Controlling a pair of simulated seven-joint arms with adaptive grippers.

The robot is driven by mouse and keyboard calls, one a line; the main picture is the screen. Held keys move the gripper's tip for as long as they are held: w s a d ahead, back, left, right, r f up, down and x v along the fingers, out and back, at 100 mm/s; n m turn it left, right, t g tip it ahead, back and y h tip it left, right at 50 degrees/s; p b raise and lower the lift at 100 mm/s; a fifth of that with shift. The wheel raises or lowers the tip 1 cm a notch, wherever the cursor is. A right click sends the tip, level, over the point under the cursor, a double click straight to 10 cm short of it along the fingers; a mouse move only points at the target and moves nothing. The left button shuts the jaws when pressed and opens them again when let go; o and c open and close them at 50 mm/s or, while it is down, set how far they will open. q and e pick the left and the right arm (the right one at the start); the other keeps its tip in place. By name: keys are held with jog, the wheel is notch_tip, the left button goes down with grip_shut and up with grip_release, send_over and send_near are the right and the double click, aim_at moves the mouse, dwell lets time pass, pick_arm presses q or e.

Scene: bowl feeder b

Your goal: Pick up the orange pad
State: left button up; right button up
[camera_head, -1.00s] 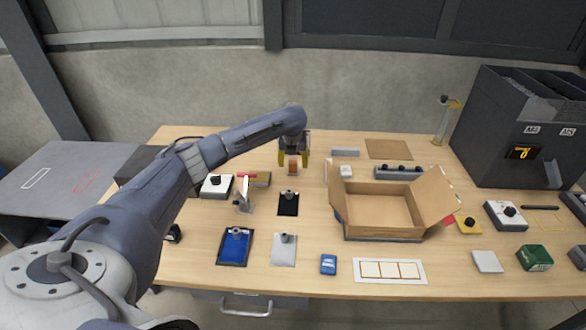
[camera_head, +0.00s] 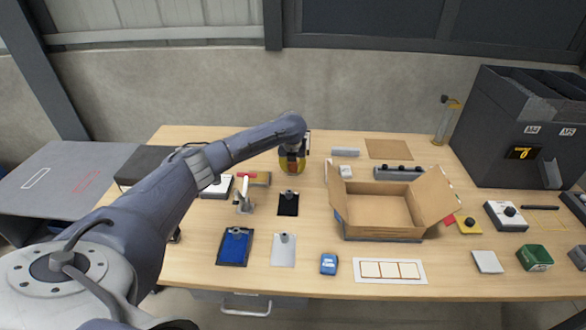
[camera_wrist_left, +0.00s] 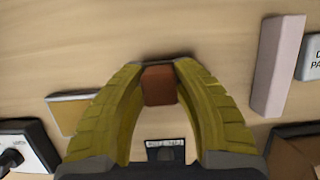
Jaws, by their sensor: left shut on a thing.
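The orange pad (camera_wrist_left: 159,86) is a small brownish-orange block between the yellow fingertips in the left wrist view. My left gripper (camera_wrist_left: 158,72) is shut on it, with a ribbed finger on each side. In the head view my left gripper (camera_head: 292,163) is low over the back middle of the table, and its fingers mostly hide the pad. I cannot tell whether the pad still touches the table. My right gripper is not in view.
An open cardboard box (camera_head: 380,225) stands right of the gripper. A grey bar (camera_head: 345,152) lies nearer, at its right. A black plate (camera_head: 288,206) and a red-handled clamp (camera_head: 243,190) are in front. Dark bins (camera_head: 490,150) stand at the far right.

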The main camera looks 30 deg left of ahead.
pick_arm(q)
grip_shut()
notch_tip(320, 180, up, 20)
dwell(0.8)
jog(key=shift+o, duration=0.8)
grip_release()
grip_shut()
